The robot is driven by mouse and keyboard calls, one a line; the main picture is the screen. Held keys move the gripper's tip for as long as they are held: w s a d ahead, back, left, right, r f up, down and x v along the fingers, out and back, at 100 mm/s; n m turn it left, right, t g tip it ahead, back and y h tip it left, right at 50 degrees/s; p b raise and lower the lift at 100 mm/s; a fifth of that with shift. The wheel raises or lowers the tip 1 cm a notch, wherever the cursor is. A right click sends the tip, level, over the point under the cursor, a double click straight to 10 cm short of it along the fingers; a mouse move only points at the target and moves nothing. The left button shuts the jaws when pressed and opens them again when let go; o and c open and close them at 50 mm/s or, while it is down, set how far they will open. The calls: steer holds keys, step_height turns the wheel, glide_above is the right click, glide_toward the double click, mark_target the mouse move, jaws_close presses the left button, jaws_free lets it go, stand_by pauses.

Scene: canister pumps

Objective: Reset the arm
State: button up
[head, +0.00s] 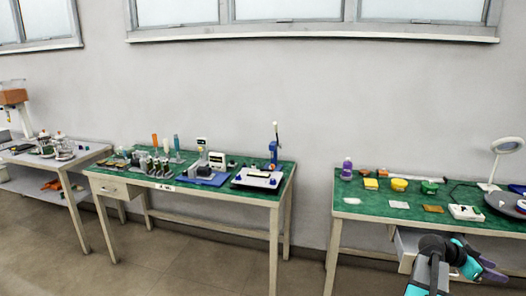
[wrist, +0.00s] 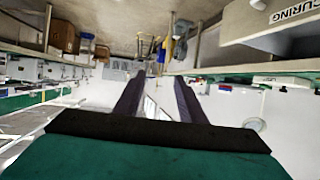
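My arm shows at the lower right of the head view, in front of the right-hand green-topped table (head: 375,210). My gripper (head: 492,268) points to the right there, at about the height of the drawer below the tabletop. In the wrist view my gripper (wrist: 158,82) has its two dark fingers spread apart with nothing between them. The wrist picture appears upside down, with the floor at the top.
A middle table (head: 225,190) carries tools and devices. Open floor (head: 190,265) lies between the tables and me.

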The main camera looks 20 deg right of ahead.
steer(key=w+a+f+n+t, duration=0.3)
steer(key=w+a+f+n, duration=0.1)
steer(key=w+a+f, duration=1)
steer(key=w+a+f+n+t+y, duration=0.1)
steer(key=w+a+f+n+y, duration=0.1)
steer(key=a+f, duration=0.65)
steer(key=w+a+f+n+y, duration=0.1)
steer(key=w+a+f+n, duration=0.15)
steer(key=a+f, duration=0.6)
steer(key=s+a+f+n+y, duration=0.1)
steer(key=s+a+f+n, duration=0.2)
steer(key=a, duration=0.4)
steer(key=s+a+f+g+y, duration=0.1)
steer(key=s+a+f+y, duration=0.1)
steer(key=a+f, duration=0.4)
steer(key=s+a+f+n+y, duration=0.1)
steer(key=s+a+f+n, duration=0.15)
steer(key=a, duration=0.55)
steer(key=s+a+f+n+g+y, duration=0.1)
steer(key=s+a+f+n+y, duration=0.1)
steer(key=s+a, duration=0.6)
steer(key=s+a+f+n+g+y, duration=0.2)
steer(key=s+a+n, duration=0.4)
steer(key=a, duration=0.3)
steer(key=shift+s+a+f+y, duration=0.3)
steer(key=shift+s+f+y, duration=0.55)
steer(key=shift+f, duration=0.4)
